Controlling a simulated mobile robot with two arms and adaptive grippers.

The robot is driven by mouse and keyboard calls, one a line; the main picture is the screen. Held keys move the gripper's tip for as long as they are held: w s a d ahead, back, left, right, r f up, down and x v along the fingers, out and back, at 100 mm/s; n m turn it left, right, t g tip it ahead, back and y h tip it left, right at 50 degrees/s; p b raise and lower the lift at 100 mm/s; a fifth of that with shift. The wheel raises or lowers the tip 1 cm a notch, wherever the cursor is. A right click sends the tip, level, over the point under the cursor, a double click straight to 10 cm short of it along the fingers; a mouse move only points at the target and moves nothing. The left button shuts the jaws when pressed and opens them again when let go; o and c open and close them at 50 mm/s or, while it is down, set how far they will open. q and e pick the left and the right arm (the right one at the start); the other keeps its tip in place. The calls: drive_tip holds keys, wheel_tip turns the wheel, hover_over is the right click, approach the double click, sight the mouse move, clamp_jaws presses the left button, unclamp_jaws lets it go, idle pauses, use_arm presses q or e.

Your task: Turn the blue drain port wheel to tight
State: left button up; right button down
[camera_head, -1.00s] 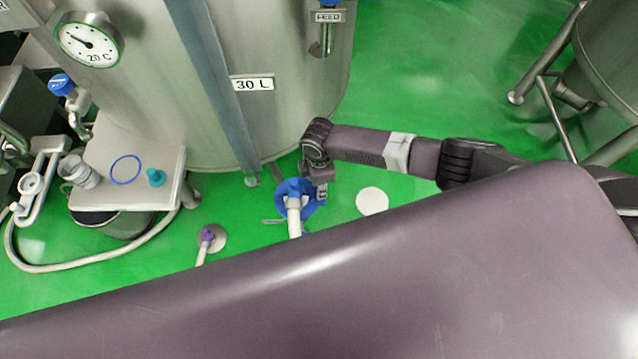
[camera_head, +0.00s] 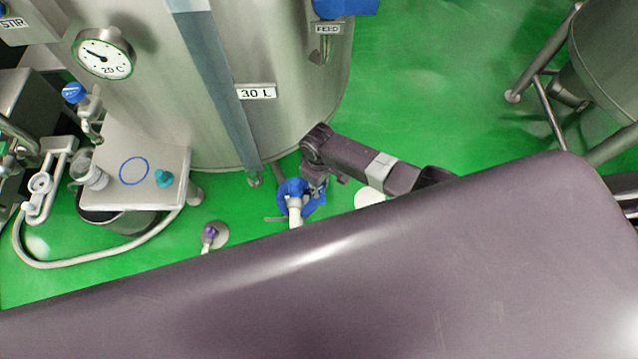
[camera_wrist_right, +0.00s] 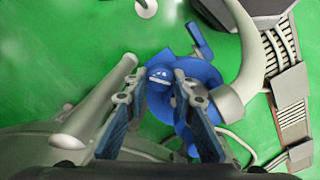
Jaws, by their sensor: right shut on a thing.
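The blue drain port wheel (camera_head: 291,187) sits low by the foot of the steel tank, beside a white pipe (camera_head: 295,215). My right gripper (camera_head: 314,184) reaches it from the right. In the right wrist view the blue wheel (camera_wrist_right: 205,76) shows beyond my right gripper (camera_wrist_right: 160,94), whose two fingers lie either side of a blue part with a pale mark. The gripper is shut on the wheel. Part of the wheel is hidden behind the fingers. I cannot read its position as tight or loose. My left gripper is not in view.
The tank (camera_head: 275,125) with its 30 L label rises behind the wheel. A small steel table (camera_head: 150,200) with a blue ring and a teal part stands at left. A purple fitting (camera_head: 209,233) is left of the wheel.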

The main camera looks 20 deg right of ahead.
drive_tip(key=m+p, duration=0.1)
drive_tip(key=m, duration=0.3)
drive_tip(key=shift+r, duration=0.15)
drive_tip(key=shift+w+m+p, duration=0.15)
drive_tip(key=shift+m+p, duration=0.35)
drive_tip(key=shift+m, duration=1.1)
drive_tip(key=c, duration=1.6)
unclamp_jaws()
wheel_tip(320, 180, up, 12)
drive_tip(key=shift+f, duration=0.1)
